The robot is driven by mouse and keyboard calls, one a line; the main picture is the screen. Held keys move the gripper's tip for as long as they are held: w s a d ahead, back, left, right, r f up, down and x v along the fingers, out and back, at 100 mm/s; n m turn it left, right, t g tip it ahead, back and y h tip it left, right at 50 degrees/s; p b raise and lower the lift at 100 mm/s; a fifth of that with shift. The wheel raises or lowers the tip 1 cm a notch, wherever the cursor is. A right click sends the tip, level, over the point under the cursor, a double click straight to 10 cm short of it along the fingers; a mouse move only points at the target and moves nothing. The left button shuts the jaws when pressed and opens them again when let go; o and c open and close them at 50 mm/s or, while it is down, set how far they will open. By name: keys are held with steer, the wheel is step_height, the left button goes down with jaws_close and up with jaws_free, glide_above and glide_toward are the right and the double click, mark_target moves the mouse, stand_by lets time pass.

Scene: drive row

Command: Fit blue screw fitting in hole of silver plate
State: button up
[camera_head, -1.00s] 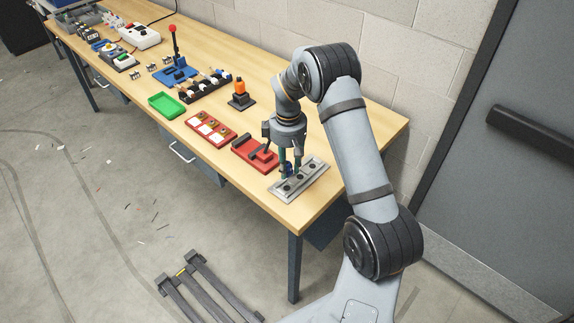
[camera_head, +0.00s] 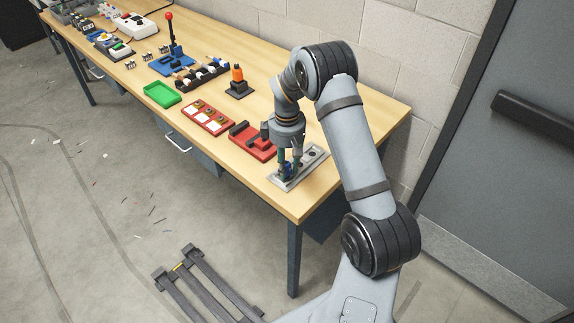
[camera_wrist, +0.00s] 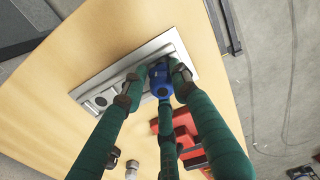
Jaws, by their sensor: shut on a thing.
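The silver plate (camera_head: 316,154) lies near the front right end of the wooden table, with dark round holes in its top. My gripper (camera_head: 289,172) points down over the plate's near-left end. It is shut on the blue screw fitting (camera_head: 287,170). In the wrist view the blue fitting (camera_wrist: 160,83) sits between the green fingers of my gripper (camera_wrist: 158,80), over one end of the plate (camera_wrist: 110,88). The fingers and fitting hide what is below, so I cannot tell whether the fitting is in a hole or above it.
A red fixture (camera_head: 252,143) stands close to the plate on the left. Further along are a red tray (camera_head: 208,119), an orange-topped part (camera_head: 238,84), a green tray (camera_head: 162,94) and a blue base with a red-knobbed lever (camera_head: 171,55). Bare table lies right of the plate.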

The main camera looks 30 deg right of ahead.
steer(key=shift+f+b, duration=0.4)
steer(key=shift+f, duration=0.05)
stand_by(0.6)
steer(key=o, duration=1.2)
steer(key=shift+r, duration=0.1)
step_height(320, 180, up, 12)
step_height(320, 180, down, 12)
steer(key=shift+f, duration=0.15)
steer(key=shift+r, duration=0.35)
